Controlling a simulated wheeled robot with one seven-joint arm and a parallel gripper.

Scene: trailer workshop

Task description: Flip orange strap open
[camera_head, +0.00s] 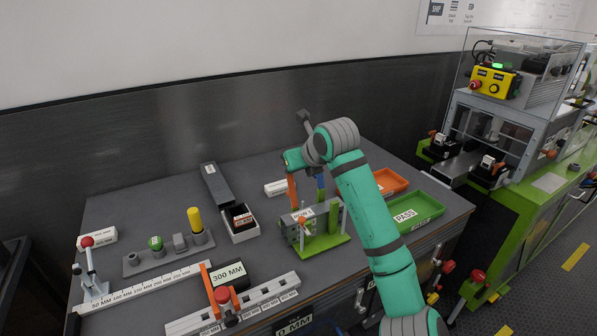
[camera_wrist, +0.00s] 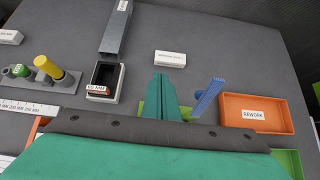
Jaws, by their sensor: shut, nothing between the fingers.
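An orange strap (camera_head: 292,191) stands roughly upright on the left side of the green fixture (camera_head: 322,247), which carries a grey labelled block (camera_head: 303,215). A blue upright piece (camera_head: 320,187) stands to its right and also shows in the wrist view (camera_wrist: 208,97). My gripper hangs over the fixture, close above the strap in the head view; whether they touch is unclear. In the wrist view my gripper (camera_wrist: 164,76) has its teal fingers together and empty. The gripper body hides most of the fixture and the strap there.
An orange REWORK tray (camera_head: 391,181) and green PASS tray (camera_head: 428,209) lie right of the fixture. A small box (camera_head: 241,236) and a stand with a yellow-topped post (camera_head: 195,220) are left. The 300 MM block (camera_head: 229,275) and a slotted rail (camera_head: 180,325) lie in front.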

